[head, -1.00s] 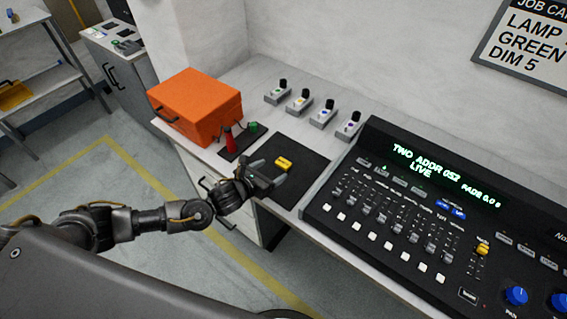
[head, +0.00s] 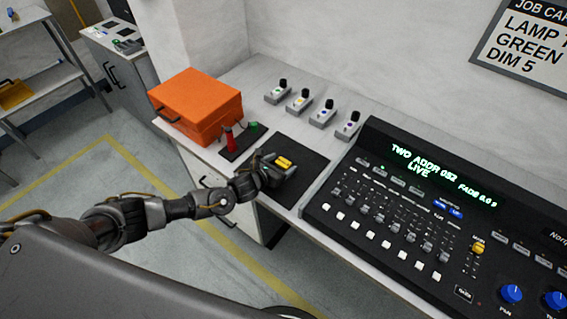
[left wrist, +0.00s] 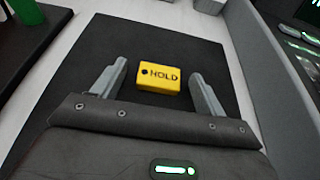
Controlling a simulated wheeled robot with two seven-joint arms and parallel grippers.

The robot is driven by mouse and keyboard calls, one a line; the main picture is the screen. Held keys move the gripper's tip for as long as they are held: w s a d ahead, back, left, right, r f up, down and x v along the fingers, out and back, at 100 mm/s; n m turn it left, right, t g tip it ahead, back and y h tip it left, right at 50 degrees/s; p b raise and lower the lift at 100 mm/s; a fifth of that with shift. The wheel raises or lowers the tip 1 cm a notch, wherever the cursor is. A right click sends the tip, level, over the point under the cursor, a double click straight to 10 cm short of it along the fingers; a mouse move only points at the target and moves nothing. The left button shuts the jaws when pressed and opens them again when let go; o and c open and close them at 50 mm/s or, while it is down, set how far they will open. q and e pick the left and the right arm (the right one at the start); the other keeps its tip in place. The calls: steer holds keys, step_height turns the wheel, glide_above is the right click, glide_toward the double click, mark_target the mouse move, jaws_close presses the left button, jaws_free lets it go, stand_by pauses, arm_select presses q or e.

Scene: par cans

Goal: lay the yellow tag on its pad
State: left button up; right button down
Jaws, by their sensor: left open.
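The yellow tag (left wrist: 158,77), marked HOLD, lies on a dark square pad (left wrist: 190,38) in the left wrist view. In the head view the tag (head: 284,162) is on the pad (head: 312,163) on the bench, beside my left gripper. My left gripper (left wrist: 158,85) is open, with one finger on each side of the tag and gaps between them. In the head view the left gripper (head: 280,166) reaches over the pad from the left. I cannot tell whether its fingers touch the pad. My right gripper is not in view.
An orange case (head: 200,103) stands left on the bench. A small dark holder with a red item (head: 230,140) and a green item (head: 252,126) is beside it. Several switch blocks (head: 300,103) line the back. A lighting console (head: 400,205) borders the pad's right.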

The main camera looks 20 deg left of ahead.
arm_select(q)
steer(key=shift+c, duration=0.3)
steer(key=c, duration=1.1)
steer(key=shift+r, duration=0.1)
